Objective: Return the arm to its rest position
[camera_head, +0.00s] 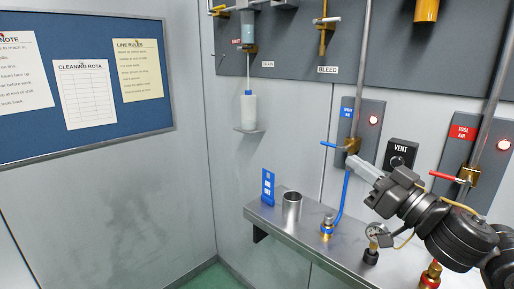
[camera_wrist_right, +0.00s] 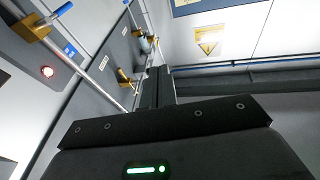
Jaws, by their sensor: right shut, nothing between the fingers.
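My right arm comes in from the lower right of the head view. Its gripper (camera_head: 360,166) points up and left, with the fingers shut and nothing between them. The fingertips appear just below the brass valve (camera_head: 352,146) with the blue lever (camera_head: 329,144); I cannot tell the gap in depth. In the right wrist view the dark fingers (camera_wrist_right: 157,86) are together and empty. My left gripper is not in view.
A red-levered valve (camera_head: 464,178) is on the pipe at right, beside the "TOOL AIR" label. A black "VENT" knob (camera_head: 400,155) is close by.

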